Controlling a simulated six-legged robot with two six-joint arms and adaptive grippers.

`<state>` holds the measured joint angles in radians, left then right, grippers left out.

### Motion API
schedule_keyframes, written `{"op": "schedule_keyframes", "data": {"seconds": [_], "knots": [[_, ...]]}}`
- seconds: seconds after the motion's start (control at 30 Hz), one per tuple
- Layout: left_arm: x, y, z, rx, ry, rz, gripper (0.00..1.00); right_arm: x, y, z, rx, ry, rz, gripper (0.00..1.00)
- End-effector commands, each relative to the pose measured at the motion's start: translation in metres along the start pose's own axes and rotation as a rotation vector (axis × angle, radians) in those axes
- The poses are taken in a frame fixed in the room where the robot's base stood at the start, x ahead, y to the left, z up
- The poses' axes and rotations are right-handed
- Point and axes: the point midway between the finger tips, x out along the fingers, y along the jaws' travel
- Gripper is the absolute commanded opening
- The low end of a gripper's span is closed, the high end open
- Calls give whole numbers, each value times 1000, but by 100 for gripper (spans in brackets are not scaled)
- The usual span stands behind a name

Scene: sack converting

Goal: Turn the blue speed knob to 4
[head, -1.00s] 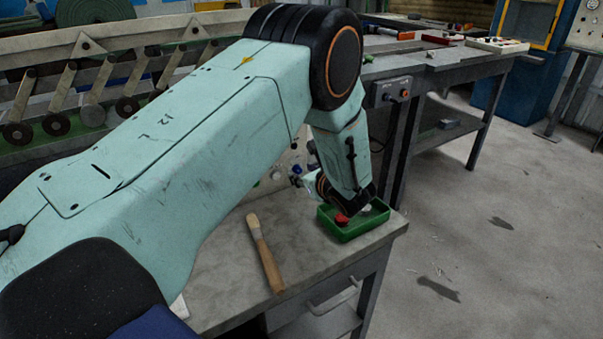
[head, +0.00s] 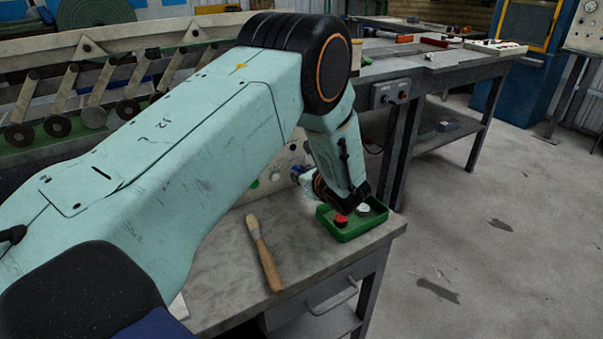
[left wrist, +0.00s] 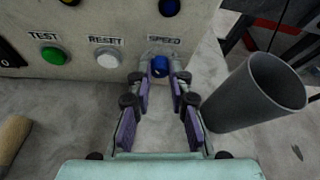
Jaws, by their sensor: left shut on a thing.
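The blue speed knob (left wrist: 160,66) sits on the pale panel (left wrist: 90,25) under the SPEED label in the left wrist view. My left gripper (left wrist: 161,77) has its fingertips on either side of the knob and is shut on it. The knob's pointer and scale are too small or covered to read. In the head view my left arm reaches over the bench to the panel, and its wrist hides most of the gripper and the knob. My right gripper is not in view.
A green TEST button (left wrist: 53,55) and a white RESET button (left wrist: 107,57) are left of the knob. A grey cup (left wrist: 230,98) stands close right. A wooden-handled brush (head: 265,255) and a green tray (head: 348,234) with red and white pieces lie on the bench (head: 225,285).

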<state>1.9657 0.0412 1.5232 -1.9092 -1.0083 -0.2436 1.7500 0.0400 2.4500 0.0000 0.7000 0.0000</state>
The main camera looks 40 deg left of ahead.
Motion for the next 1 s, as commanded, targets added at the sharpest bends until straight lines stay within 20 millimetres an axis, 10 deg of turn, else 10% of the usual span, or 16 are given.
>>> {"op": "schedule_keyframes", "data": {"seconds": [1.0], "knots": [[1, -5, -2, 434, 18, 185, 0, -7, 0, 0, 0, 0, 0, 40]]}}
